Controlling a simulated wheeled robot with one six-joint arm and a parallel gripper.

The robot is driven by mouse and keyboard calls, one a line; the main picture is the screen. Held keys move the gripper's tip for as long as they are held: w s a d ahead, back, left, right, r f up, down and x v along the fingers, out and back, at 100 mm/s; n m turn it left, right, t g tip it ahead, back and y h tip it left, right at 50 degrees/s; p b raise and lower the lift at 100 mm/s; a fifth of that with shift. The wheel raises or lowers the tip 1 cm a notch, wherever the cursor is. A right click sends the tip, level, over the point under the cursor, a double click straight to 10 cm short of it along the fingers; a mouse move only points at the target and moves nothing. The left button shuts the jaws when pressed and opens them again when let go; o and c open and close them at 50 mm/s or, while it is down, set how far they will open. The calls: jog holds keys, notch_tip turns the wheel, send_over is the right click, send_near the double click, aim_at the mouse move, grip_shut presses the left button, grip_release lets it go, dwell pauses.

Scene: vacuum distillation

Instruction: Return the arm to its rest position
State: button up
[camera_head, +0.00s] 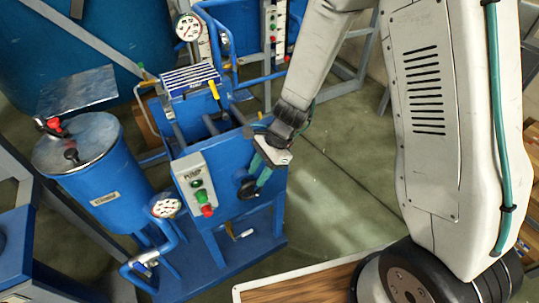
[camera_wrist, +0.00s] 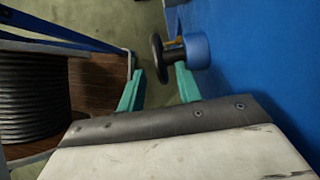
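My arm reaches down from the upper right in the head view to my gripper (camera_head: 259,174), beside the front right side of the blue pump unit (camera_head: 226,231). A black round knob (camera_head: 248,188) on that unit is close to the teal fingertips. In the wrist view my gripper (camera_wrist: 159,72) has its two teal fingers apart, with a gap between them. The black knob (camera_wrist: 157,58) and its blue round stem (camera_wrist: 196,50) show just past the fingertips. Nothing is seen held. Whether a finger touches the knob cannot be told.
A control box (camera_head: 196,184) with green and red buttons is on the unit. A blue tank (camera_head: 90,170) and a pressure gauge (camera_head: 165,206) stand left. A black cable coil (camera_wrist: 32,97) lies left in the wrist view. Green floor (camera_head: 335,190) is clear on the right.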

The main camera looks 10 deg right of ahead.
dwell(0.3)
jog(key=s+d+r+n+t+h, duration=0.1)
jog(key=s+d+r+n+h, duration=0.1)
jog(key=s+d+r+n, duration=0.3)
jog(key=s+d+r+n+t+h, duration=0.1)
jog(key=s+d+r+n, duration=0.4)
jog(key=r, duration=0.9)
jog(key=s+d+r+n+t+h, duration=0.1)
jog(key=s+d+r+n+h, duration=0.1)
jog(key=s+d+r+n, duration=0.2)
jog(key=s+d+r, duration=0.3)
jog(key=s+r, duration=0.3)
jog(key=shift+s+d+n+h, duration=0.3)
jog(key=shift+n, duration=0.1)
